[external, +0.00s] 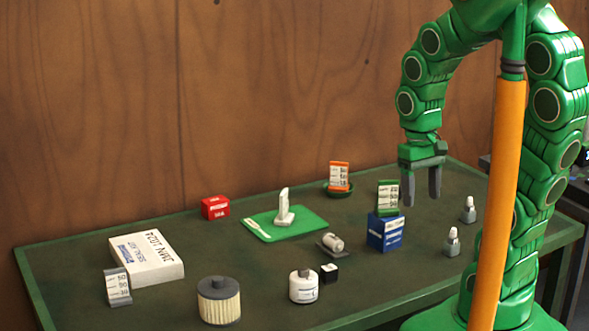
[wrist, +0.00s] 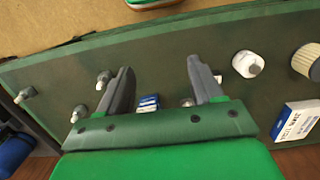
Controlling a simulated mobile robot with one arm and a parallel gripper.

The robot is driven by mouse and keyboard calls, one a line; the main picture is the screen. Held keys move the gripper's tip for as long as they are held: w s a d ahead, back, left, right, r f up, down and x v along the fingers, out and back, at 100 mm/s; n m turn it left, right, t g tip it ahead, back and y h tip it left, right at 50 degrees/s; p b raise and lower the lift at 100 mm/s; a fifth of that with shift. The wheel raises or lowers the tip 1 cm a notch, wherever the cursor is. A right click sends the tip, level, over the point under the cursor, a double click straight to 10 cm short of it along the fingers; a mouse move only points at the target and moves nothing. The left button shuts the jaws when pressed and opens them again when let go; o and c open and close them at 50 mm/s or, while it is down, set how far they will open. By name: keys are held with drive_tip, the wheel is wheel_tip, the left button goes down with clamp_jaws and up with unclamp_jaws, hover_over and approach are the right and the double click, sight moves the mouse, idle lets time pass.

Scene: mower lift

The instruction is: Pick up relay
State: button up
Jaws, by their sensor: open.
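The likely relay is a small black cube (external: 329,273) with a pale mark on it, on the dark green table (external: 160,226) just right of a white canister. In the wrist view a small dark and white piece (wrist: 218,78) beside my finger may be the same cube, but it is mostly hidden. My gripper (external: 421,198) is open and empty, pointing down above the right part of the table, to the right of the cube and apart from it. Its two fingers also show in the wrist view (wrist: 160,68).
The white canister (external: 303,287), a metal cylinder on a base (external: 333,243) and a blue box (external: 385,232) stand near the cube. A pleated filter (external: 219,301), white box (external: 148,258), red box (external: 215,207) and green mat (external: 306,219) lie left. Two small bottles (external: 452,243) stand right.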

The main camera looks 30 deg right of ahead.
drive_tip(key=w+a+f, duration=0.6)
drive_tip(key=w+f, duration=0.1)
drive_tip(key=w, duration=0.2)
drive_tip(key=t, duration=0.1)
hover_over(329, 268)
drive_tip(key=f, duration=0.7)
drive_tip(key=shift+s+d+f, duration=0.25)
drive_tip(key=shift+d+f, duration=0.05)
drive_tip(key=shift+w+a+f, duration=0.1)
drive_tip(key=shift+a+f, duration=0.05)
drive_tip(key=shift+f, duration=1.15)
drive_tip(key=shift+w+f, duration=0.15)
drive_tip(key=shift+f, duration=1.2)
drive_tip(key=shift+w+f, duration=0.1)
drive_tip(key=shift+f, duration=1.25)
drive_tip(key=c, duration=1.1)
drive_tip(key=shift+o, duration=0.2)
drive_tip(key=shift+r, duration=0.1)
